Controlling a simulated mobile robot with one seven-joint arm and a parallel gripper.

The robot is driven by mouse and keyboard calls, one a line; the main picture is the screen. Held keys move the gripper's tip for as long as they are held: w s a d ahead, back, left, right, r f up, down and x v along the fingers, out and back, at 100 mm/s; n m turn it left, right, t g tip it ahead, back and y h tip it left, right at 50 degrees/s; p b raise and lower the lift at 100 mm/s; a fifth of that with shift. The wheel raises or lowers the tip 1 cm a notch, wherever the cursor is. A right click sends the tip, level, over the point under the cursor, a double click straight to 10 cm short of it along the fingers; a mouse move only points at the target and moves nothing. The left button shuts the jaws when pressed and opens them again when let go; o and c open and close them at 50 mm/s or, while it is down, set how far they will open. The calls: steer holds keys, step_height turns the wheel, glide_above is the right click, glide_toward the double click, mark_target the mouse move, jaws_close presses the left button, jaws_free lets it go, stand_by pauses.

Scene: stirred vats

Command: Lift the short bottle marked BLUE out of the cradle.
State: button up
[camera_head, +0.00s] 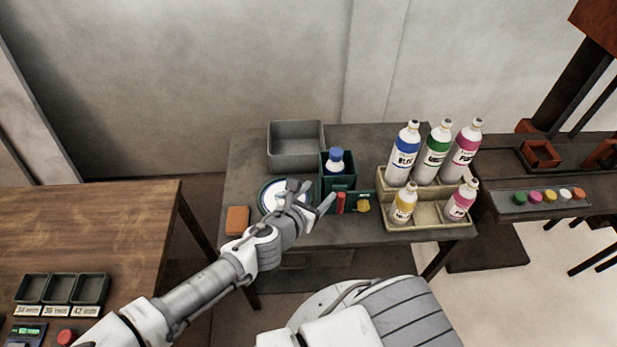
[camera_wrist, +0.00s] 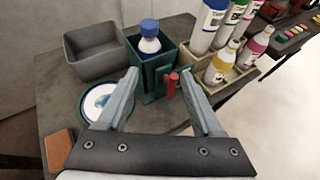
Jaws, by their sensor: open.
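A short bottle with a blue cap (camera_head: 335,160) stands upright in a dark green cradle (camera_head: 340,183); the cradle hides its lower part and I cannot read its label. In the wrist view the bottle (camera_wrist: 149,42) stands in the cradle (camera_wrist: 153,92), beyond my fingers. A red piece (camera_head: 340,203) shows at the cradle's front, also in the wrist view (camera_wrist: 171,83). My gripper (camera_head: 316,193) is open and empty, in front of and left of the cradle. In the wrist view its fingers (camera_wrist: 162,76) are spread wide, apart from the bottle.
A beige rack (camera_head: 428,220) on the right holds tall bottles, one marked BLUE (camera_head: 404,155), and short yellow and pink ones. A grey bin (camera_head: 295,147) stands behind left. A round dish (camera_head: 270,195), an orange block (camera_head: 237,220) and a yellow object (camera_head: 363,206) lie nearby.

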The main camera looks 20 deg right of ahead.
mark_target(334, 161)
steer(key=shift+n+t, duration=0.4)
steer(key=shift+n, duration=0.2)
steer(key=b+x, duration=0.2)
steer(key=x, duration=0.3)
steer(key=w+b+x, duration=0.1)
steer(key=b+x, duration=0.2)
steer(key=x, duration=0.3)
steer(key=r+b+x, duration=0.1)
steer(key=b+x, duration=0.2)
steer(key=x, duration=0.3)
steer(key=shift+w+a, duration=0.25)
steer(key=shift+w, duration=0.15)
steer(key=shift+c, duration=0.3)
steer(key=shift+r, duration=0.15)
jaws_close()
